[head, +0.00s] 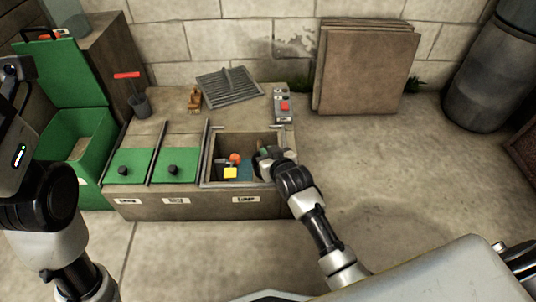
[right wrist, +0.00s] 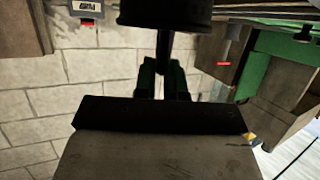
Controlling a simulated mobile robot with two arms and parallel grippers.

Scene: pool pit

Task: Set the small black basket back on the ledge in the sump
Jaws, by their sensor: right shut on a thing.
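My right gripper (head: 264,158) reaches into the right end of the open sump compartment (head: 211,150), labelled "SUMP". In the right wrist view its two dark green-tipped fingers (right wrist: 165,76) are shut on a thin dark stem. The stem joins a wide black round body (right wrist: 165,12), which looks like the small black basket. In the head view I cannot make out the basket, and my gripper covers that end of the sump. The ledge cannot be told apart there. My left arm shows at the left edge, but its fingertips are out of view.
Two green lids (head: 130,166) lie to the left. The floor at right is clear.

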